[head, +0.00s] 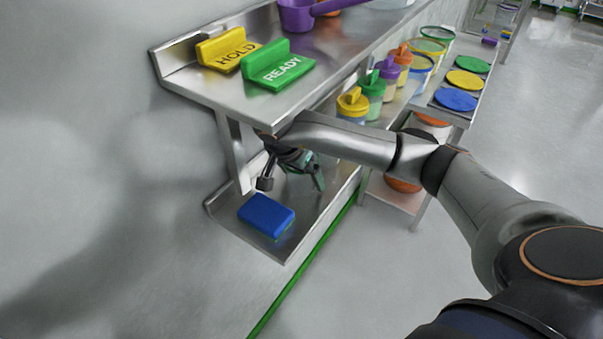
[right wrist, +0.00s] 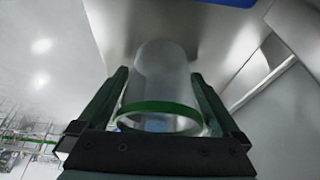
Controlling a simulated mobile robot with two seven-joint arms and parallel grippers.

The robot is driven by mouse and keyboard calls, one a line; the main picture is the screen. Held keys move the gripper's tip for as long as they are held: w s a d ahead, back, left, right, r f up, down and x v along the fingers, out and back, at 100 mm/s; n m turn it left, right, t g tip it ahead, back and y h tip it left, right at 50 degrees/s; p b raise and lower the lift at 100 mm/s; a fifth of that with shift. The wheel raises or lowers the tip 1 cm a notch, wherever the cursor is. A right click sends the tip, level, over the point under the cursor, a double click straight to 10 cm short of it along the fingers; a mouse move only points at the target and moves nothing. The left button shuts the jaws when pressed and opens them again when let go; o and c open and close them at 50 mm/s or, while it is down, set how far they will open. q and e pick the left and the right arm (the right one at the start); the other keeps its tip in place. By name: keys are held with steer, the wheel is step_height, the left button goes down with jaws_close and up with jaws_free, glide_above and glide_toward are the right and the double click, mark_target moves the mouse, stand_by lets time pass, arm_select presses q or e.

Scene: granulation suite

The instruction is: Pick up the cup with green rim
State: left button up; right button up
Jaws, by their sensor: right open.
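The cup with green rim (right wrist: 160,75) shows in the right wrist view as a clear, pale cup, its green rim (right wrist: 158,107) toward the camera. My right gripper (right wrist: 159,76) is open, with one finger on each side of the cup; I cannot tell whether either finger touches it. In the head view my right gripper (head: 291,183) is low at the lower shelf, under the upper steel shelf. The cup cannot be made out clearly there, as the gripper and arm cover that spot. My left gripper is not in view.
A blue block (head: 266,215) lies on the lower shelf (head: 285,248) near the gripper. The upper shelf (head: 207,92) overhangs, holding yellow HOLD (head: 228,48) and green READY (head: 278,66) signs and a purple scoop (head: 296,14). Lidded containers (head: 352,104) stand to the right.

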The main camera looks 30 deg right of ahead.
steer(key=c, duration=1.1)
steer(key=shift+o, duration=0.2)
steer(key=shift+r, duration=0.1)
